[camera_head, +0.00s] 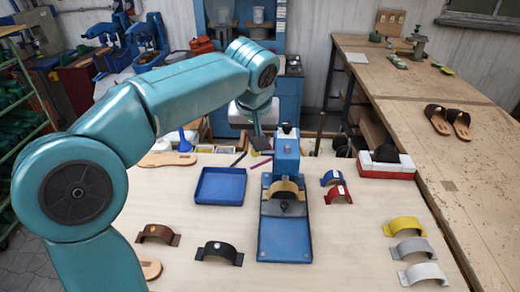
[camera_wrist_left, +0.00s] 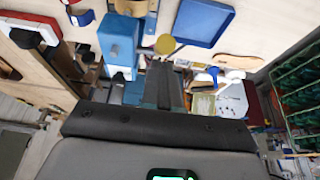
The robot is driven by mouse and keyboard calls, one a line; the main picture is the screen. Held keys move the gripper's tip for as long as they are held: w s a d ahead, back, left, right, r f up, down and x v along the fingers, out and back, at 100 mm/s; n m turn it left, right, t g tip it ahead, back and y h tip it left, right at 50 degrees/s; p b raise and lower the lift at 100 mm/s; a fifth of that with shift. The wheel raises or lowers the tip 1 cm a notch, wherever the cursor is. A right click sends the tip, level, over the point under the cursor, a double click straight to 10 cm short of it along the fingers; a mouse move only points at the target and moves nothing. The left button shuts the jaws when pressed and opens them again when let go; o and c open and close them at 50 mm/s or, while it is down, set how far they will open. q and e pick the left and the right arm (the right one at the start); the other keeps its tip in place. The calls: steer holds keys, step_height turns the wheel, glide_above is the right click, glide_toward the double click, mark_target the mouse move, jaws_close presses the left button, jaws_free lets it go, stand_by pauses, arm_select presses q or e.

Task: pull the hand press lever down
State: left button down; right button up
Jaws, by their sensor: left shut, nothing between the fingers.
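The blue hand press (camera_head: 286,158) stands at the middle of the table, with a tan strap piece (camera_head: 287,186) over its bed. In the left wrist view the press (camera_wrist_left: 118,45) is left of my fingers. A yellow round knob (camera_wrist_left: 165,44), apparently the lever's end, shows just beyond the fingertips; I cannot tell whether they touch it. The lever is not clear in the head view. My left gripper (camera_head: 261,143) points down beside the press's upper left, shut and empty; its fingers also show in the left wrist view (camera_wrist_left: 163,75). My right gripper is not in view.
A blue tray (camera_head: 220,186) lies left of the press. Brown (camera_head: 158,234) and black (camera_head: 222,252) straps lie in front, red and blue ones (camera_head: 337,193) to the right, yellow (camera_head: 405,226) and grey ones further right. A red and white box (camera_head: 386,170) stands behind right.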

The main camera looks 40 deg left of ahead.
mark_target(255, 156)
arm_select(q)
steer(key=shift+f+b, duration=0.6)
steer(key=shift+f, duration=0.05)
steer(key=shift+s+d+f+b, duration=0.2)
steer(key=shift+s+f+b, duration=0.05)
steer(key=shift+f+b, duration=0.25)
steer(key=shift+s+d+f+b, duration=0.25)
steer(key=shift+f+b, duration=0.15)
steer(key=shift+b, duration=0.2)
steer(key=shift+r, duration=0.1)
steer(key=shift+a, duration=0.1)
steer(key=shift+s+d+f+b, duration=0.15)
steer(key=shift+s+f+b, duration=0.05)
steer(key=shift+f+b, duration=0.35)
steer(key=shift+s+d+f+b, duration=0.15)
steer(key=shift+f+b, duration=0.35)
